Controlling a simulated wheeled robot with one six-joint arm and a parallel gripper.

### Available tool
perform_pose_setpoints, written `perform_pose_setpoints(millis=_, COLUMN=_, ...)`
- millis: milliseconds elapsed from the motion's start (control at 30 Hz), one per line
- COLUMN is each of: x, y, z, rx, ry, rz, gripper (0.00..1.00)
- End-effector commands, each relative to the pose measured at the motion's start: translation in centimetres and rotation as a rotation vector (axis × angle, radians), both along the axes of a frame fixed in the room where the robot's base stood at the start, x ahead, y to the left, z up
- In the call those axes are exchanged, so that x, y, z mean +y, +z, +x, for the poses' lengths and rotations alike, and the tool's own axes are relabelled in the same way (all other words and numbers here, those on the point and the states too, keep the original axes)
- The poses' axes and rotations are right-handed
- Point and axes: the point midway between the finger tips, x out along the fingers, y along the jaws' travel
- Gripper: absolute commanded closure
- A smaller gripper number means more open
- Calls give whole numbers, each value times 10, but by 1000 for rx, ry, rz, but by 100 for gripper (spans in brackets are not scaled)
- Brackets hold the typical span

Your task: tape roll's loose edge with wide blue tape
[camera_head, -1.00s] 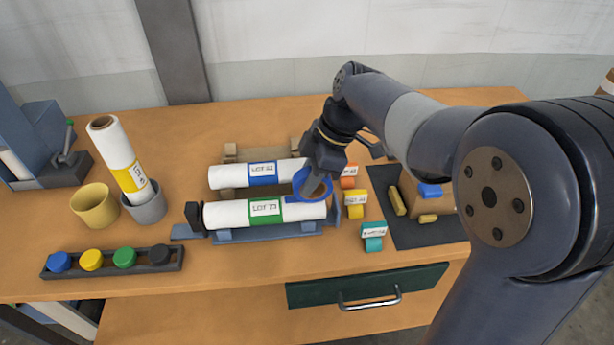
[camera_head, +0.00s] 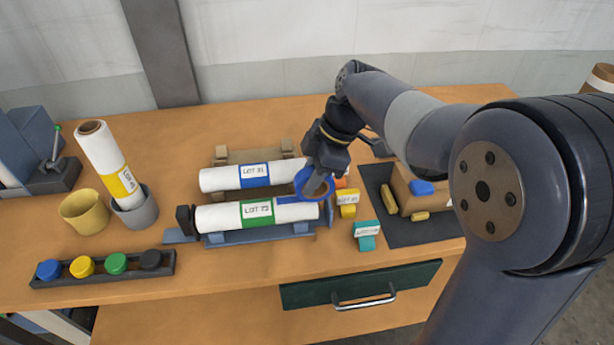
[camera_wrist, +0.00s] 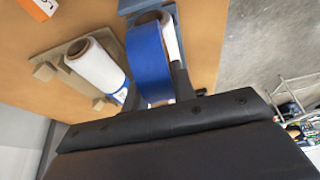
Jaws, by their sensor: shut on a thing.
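My gripper (camera_head: 318,186) is shut on a wide blue tape ring (camera_head: 301,178), held above the right end of the front white roll. The ring also shows large in the wrist view (camera_wrist: 150,62). A blue strip extends left from the ring over the front roll; I cannot tell whether it touches. The front roll (camera_head: 226,218), with a green LOT 73 label, lies on a blue-grey cradle (camera_head: 258,237). Behind it, a white roll (camera_head: 222,180) with a blue label lies on a wooden cradle (camera_head: 238,155). Its right end is hidden by my gripper in the head view.
A yellow-labelled roll (camera_head: 103,150) leans in a grey cup (camera_head: 137,214), beside a yellow cup (camera_head: 84,212). A rack (camera_head: 104,276) holds coloured caps. Orange, yellow (camera_head: 347,204) and teal (camera_head: 366,236) tagged items stand right of the rolls. A dark mat (camera_head: 395,235) lies farther right.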

Motion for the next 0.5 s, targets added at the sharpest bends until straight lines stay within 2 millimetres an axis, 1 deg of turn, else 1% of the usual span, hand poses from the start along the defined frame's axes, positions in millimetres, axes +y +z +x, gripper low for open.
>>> perform_pose_setpoints(millis=300, x=-1, y=0, z=0, rx=2, ry=0, rz=-2, gripper=93)
perform_pose_setpoints(millis=367, x=-1, y=2, z=0, rx=2, ry=0, rz=-2, gripper=93)
perform_pose_setpoints(millis=500, x=-1, y=13, z=0, rx=0, ry=-1, rz=-1, gripper=93)
